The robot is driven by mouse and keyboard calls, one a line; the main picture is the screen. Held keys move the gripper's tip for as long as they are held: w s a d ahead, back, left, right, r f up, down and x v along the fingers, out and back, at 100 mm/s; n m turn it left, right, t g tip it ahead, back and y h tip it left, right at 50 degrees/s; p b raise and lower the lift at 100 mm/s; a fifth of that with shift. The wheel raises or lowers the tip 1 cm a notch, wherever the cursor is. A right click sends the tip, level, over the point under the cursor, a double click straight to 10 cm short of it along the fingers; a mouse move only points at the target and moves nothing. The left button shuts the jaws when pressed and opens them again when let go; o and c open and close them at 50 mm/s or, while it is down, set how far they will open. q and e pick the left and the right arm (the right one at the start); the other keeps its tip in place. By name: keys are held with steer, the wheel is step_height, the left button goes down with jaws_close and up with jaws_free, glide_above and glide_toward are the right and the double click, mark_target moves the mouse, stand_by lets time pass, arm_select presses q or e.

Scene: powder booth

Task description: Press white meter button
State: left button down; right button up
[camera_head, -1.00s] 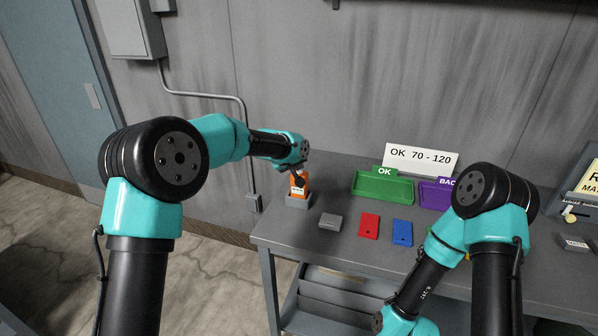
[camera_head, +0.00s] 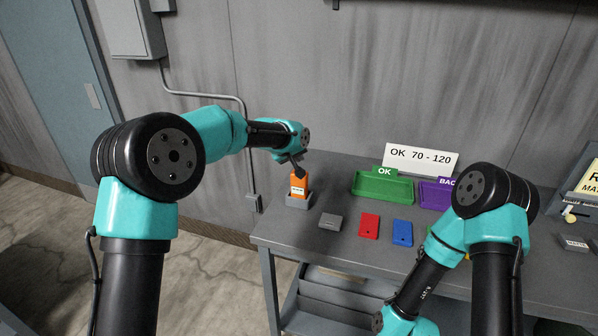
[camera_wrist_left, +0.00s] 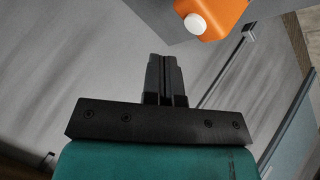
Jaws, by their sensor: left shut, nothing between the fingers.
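The orange meter (camera_head: 298,190) stands upright in a grey holder (camera_head: 297,202) at the left end of the table. It has a pale label on its front. In the left wrist view the orange meter (camera_wrist_left: 222,14) is at the top edge, partly cut off, with its round white button (camera_wrist_left: 195,24) showing. My left gripper (camera_head: 299,171) is just above the meter's top in the head view. Its fingers (camera_wrist_left: 164,62) are shut and empty, and in the wrist view they are apart from the button. My right gripper is out of view.
A grey block (camera_head: 330,221), a red plate (camera_head: 369,226) and a blue plate (camera_head: 402,232) lie right of the holder. A green OK tray (camera_head: 384,198) and a purple tray (camera_head: 432,200) stand behind, below an "OK 70 - 120" sign (camera_head: 421,160).

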arm_select(q)
steer(key=shift+r, duration=2.05)
